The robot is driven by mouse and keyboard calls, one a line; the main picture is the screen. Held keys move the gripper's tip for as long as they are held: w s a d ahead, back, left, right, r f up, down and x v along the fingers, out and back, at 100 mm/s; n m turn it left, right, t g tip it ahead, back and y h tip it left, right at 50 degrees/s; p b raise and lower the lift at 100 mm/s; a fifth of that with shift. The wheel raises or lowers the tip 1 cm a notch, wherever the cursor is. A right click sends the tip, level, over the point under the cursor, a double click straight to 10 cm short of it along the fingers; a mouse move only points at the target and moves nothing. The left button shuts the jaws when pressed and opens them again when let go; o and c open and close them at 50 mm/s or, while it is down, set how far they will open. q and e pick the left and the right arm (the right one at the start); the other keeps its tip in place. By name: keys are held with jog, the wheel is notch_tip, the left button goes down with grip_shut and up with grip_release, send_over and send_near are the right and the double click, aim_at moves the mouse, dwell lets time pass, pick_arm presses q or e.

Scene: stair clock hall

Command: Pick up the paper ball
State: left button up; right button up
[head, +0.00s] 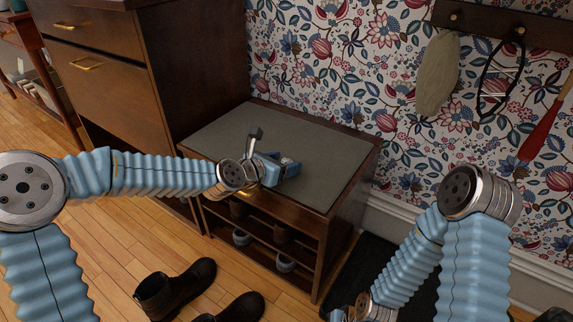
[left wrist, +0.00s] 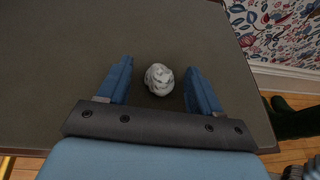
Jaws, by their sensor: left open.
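The paper ball (left wrist: 159,79) is a crumpled whitish lump on the grey top of a low wooden shoe bench (head: 225,133). In the left wrist view my left gripper (left wrist: 160,68) is open, with one blue finger on each side of the ball and a gap on both sides. In the head view my left gripper (head: 284,167) is over the bench top, and the ball is hidden there. My right arm hangs down at the lower right; only a small part of its hand shows at the bottom edge, fingers out of sight.
A dark wooden drawer cabinet (head: 115,60) stands against the bench's left side. Dark boots (head: 175,290) are on the wooden floor in front. Flowered wallpaper and a hook rail (head: 495,22) with hanging things are behind. The rest of the bench top is clear.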

pick_arm(q)
jog(key=c, duration=1.1)
jog(key=shift+r, duration=0.1)
